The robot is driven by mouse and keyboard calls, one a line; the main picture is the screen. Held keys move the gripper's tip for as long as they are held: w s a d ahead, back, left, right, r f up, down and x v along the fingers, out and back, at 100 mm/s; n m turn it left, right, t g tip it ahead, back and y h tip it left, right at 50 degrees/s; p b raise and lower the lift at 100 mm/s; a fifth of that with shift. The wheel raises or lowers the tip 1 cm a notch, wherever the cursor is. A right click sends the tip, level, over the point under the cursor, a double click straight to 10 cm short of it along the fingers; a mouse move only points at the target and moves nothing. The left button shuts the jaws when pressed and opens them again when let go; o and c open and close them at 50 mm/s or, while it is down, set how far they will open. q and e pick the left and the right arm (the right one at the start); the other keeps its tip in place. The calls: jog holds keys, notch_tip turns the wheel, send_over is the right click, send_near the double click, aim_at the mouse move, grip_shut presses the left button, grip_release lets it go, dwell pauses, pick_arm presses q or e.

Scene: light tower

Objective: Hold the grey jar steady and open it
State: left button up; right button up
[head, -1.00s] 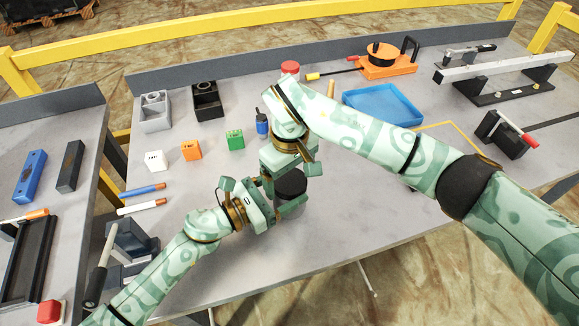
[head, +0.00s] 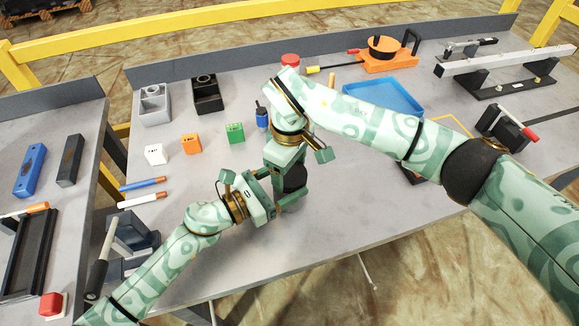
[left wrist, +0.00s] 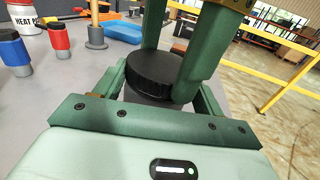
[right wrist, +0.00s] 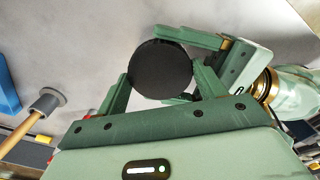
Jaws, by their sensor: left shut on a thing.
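The grey jar (left wrist: 148,98) stands on the table under a wide black lid (left wrist: 155,72); only a little of its body shows. In the head view the lid (head: 295,178) is partly hidden by my grippers. My left gripper (head: 284,190) is shut on the jar from the side, its fingers low around the body. My right gripper (right wrist: 161,72) points down from above, one finger on each side of the lid (right wrist: 160,68). Its fingertips lie close to the lid's rim; whether they press on it I cannot tell. The lid sits on the jar.
White (head: 156,154), orange (head: 190,144) and green (head: 235,132) blocks and a blue bottle (head: 262,115) stand left of and behind the jar. Two markers (head: 142,191) lie to the left. A blue tray (head: 385,97) is behind my right arm. The table front is clear.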

jog(key=o, duration=0.3)
notch_tip(320, 180, up, 5)
jog(key=shift+f, duration=0.15)
jog(key=shift+c, duration=0.2)
notch_tip(320, 180, up, 3)
jog(key=m, duration=0.3)
jog(key=shift+m, duration=0.3)
notch_tip(320, 180, down, 8)
jog(key=shift+r, duration=0.15)
jog(key=c, duration=1)
